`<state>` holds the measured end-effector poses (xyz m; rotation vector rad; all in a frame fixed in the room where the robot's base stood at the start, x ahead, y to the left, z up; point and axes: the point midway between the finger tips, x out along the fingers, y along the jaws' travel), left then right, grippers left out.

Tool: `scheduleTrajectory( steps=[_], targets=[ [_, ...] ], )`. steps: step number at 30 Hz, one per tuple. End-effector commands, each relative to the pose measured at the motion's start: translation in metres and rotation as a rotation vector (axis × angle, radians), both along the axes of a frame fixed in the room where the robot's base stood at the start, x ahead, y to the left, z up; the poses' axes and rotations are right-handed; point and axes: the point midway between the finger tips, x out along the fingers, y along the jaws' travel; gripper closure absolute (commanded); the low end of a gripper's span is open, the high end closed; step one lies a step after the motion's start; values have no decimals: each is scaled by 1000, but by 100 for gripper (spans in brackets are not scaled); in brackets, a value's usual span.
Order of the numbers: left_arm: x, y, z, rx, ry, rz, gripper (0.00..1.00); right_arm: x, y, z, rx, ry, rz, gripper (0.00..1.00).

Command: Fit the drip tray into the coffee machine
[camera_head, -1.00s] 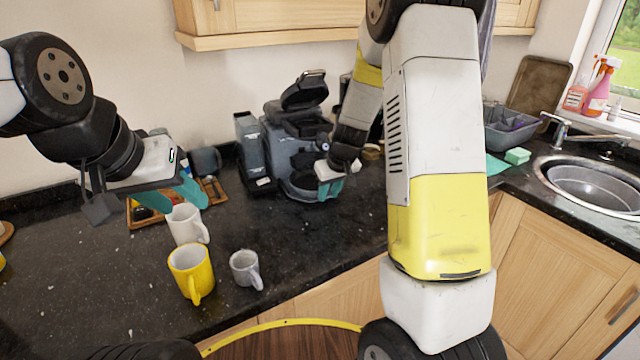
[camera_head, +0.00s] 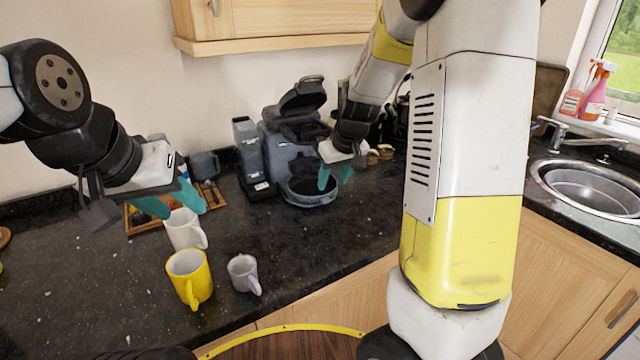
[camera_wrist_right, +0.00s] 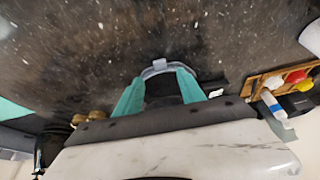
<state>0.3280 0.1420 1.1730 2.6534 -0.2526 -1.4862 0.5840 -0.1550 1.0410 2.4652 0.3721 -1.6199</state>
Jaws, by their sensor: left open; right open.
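The dark grey coffee machine (camera_head: 287,140) stands against the wall with its lid raised. The rounded grey drip tray (camera_head: 310,198) is at the foot of its front; I cannot tell whether it is fully seated. In the right wrist view, the tray's curved rim (camera_wrist_right: 160,67) shows beyond and between the teal fingers of this gripper (camera_wrist_right: 160,88). My left gripper (camera_head: 172,203) is open and empty above the counter, behind the mugs.
A white mug (camera_head: 185,230), a yellow mug (camera_head: 190,278) and a small grey mug (camera_head: 243,273) stand front left. A wooden tray (camera_head: 134,219) with small items lies behind them. The sink (camera_head: 590,184) is at the right. The counter before the machine is clear.

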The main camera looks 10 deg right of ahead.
Motion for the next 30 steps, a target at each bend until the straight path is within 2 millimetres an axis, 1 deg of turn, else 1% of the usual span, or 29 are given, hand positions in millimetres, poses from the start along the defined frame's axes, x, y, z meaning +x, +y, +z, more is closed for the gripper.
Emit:
scheduleTrajectory(
  steps=[1, 3, 9, 11, 13, 14, 17, 18, 20, 21, 24, 27, 30],
  targets=[
    [0, 0, 0, 0, 0, 0, 56, -3, -1, 10, 1, -5, 1, 53],
    [0, 0, 0, 0, 0, 0, 56, -7, -2, 20, 0, -4, 2, 53],
    [0, 0, 0, 0, 0, 0, 56, -16, -4, 36, 6, -1, -3, 53],
    [0, 0, 0, 0, 0, 0, 56, -23, -4, 43, 21, -6, -11, 53],
    [0, 0, 0, 0, 0, 0, 56, -39, -2, 56, 51, -11, -25, 53],
    [0, 0, 0, 0, 0, 0, 56, -47, -2, 63, 68, -16, -33, 53],
    [0, 0, 0, 0, 0, 0, 56, -87, 2, 90, 129, -32, -65, 53],
    [0, 0, 0, 0, 0, 0, 56, -105, 4, 100, 150, -39, -78, 53],
    [0, 0, 0, 0, 0, 0, 56, -132, 6, 113, 174, -51, -97, 53],
    [0, 0, 0, 0, 0, 0, 56, -150, 8, 120, 186, -60, -109, 53],
    [0, 0, 0, 0, 0, 0, 56, -192, 10, 130, 201, -79, -144, 53],
    [0, 0, 0, 0, 0, 0, 56, -223, 12, 133, 200, -97, -172, 53],
    [0, 0, 0, 0, 0, 0, 56, -244, 12, 133, 194, -109, -197, 53]
  ],
)
